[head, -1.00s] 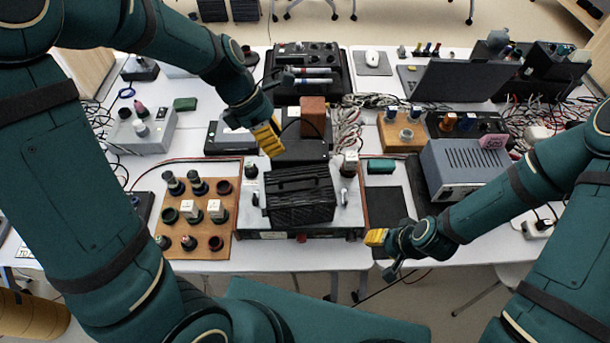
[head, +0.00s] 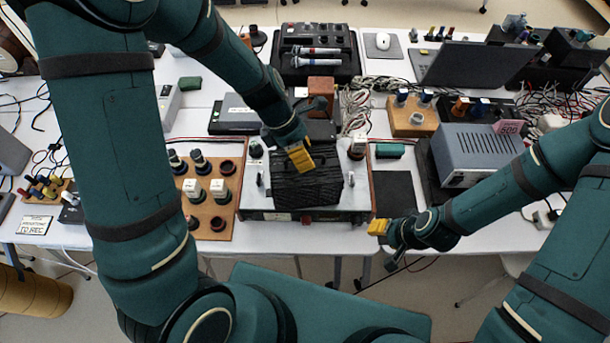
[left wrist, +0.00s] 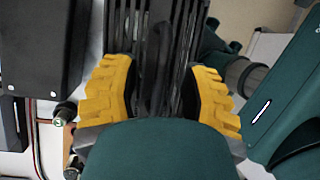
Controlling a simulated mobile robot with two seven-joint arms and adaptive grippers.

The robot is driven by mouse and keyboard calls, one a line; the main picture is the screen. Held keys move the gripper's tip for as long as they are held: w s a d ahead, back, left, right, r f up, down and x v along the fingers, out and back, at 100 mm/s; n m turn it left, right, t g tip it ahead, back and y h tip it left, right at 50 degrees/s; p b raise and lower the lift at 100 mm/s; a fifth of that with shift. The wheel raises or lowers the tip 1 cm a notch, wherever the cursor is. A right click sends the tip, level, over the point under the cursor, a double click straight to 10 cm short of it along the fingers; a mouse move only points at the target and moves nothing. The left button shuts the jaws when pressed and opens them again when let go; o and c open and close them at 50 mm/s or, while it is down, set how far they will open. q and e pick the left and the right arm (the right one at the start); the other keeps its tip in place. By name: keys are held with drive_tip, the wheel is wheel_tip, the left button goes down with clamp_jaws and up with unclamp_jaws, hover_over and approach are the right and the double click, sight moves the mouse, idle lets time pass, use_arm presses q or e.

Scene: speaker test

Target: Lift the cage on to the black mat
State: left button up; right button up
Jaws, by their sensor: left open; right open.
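The cage (head: 310,190) is a black slatted box standing on top of a silver-grey instrument in the middle of the table. The black mat (head: 396,188) lies flat and bare just right of that instrument. My left gripper (head: 300,157) is over the cage's top and hides part of it. In the left wrist view the yellow fingers of my left gripper (left wrist: 160,95) are apart, one on each side of the cage's dark top bar (left wrist: 158,50); I cannot tell whether they touch it. My right gripper (head: 378,228) is open and empty, near the table's front edge below the mat.
The grey instrument (head: 250,205) carries white-topped plugs beside the cage. A brown board (head: 215,215) with several knobs lies to its left. A grey-blue power supply (head: 478,152) stands right of the mat. Loose cables (head: 358,115) lie behind.

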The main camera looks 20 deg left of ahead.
use_arm(q)
drive_tip(key=shift+d+f, duration=0.25)
drive_tip(key=shift+f, duration=0.3)
clamp_jaws()
drive_tip(key=shift+r, duration=0.1)
wheel_tip(320, 180, up, 18)
drive_tip(key=p, duration=0.5)
